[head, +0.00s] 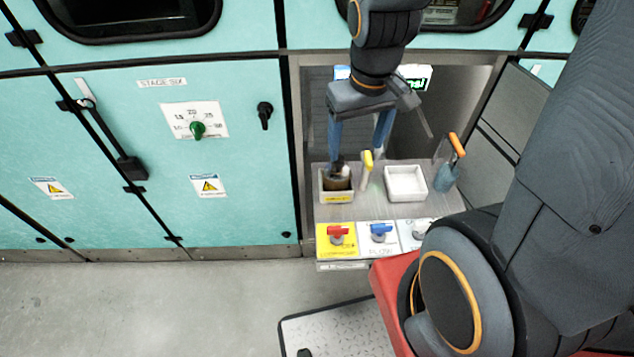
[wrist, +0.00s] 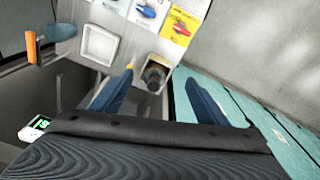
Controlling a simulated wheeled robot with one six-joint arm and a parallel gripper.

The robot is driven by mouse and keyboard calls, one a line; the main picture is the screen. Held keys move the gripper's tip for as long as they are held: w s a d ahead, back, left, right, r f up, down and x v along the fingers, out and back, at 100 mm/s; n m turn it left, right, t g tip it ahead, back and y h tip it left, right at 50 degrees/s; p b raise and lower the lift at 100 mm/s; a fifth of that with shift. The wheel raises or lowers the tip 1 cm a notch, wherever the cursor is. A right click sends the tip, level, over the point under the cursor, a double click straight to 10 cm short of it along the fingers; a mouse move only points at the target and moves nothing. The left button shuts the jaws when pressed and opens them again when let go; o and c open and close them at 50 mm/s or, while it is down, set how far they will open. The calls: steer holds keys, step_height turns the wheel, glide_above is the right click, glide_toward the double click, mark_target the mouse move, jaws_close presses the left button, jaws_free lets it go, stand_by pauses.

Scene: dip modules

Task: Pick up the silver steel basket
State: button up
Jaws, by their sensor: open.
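My gripper (head: 356,156) hangs over the left part of the shelf, its two blue fingers open and pointing down. In the wrist view my gripper (wrist: 159,78) has its fingers spread with nothing held between them. A square container (head: 337,196) with a yellow label stands below the left finger. A dark, rounded item (head: 338,181) is inside it; the item also shows in the wrist view (wrist: 154,76), between the fingertips in the picture. I cannot make out a clearly silver steel basket; whether this item is it, I cannot tell.
A yellow-handled thing (head: 368,161) stands right of the container. A white tray (head: 405,195) and a blue-grey item with an orange handle (head: 457,145) are further right. Red and blue valve handles (head: 378,231) line the shelf front. Teal cabinets (head: 240,150) border the recess.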

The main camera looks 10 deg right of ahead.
steer(key=shift+o, duration=0.8)
steer(key=w+f+n, duration=0.5)
steer(key=n, duration=0.1)
steer(key=shift+g, duration=0.4)
steer(key=n, duration=0.7)
glide_above(337, 170)
steer(key=w, duration=0.1)
steer(key=shift+g, duration=0.3)
steer(key=f, duration=0.6)
steer(key=shift+d, duration=0.35)
steer(key=shift+w+f+n, duration=0.2)
steer(key=shift+f+n, duration=0.15)
steer(key=shift+n, duration=0.15)
steer(key=shift+w+f, duration=0.1)
steer(key=shift+f, duration=0.5)
steer(key=shift+a+f+p, duration=0.1)
steer(key=shift+f+p, duration=1.2)
steer(key=shift+f, duration=2.15)
steer(key=c, duration=1.3)
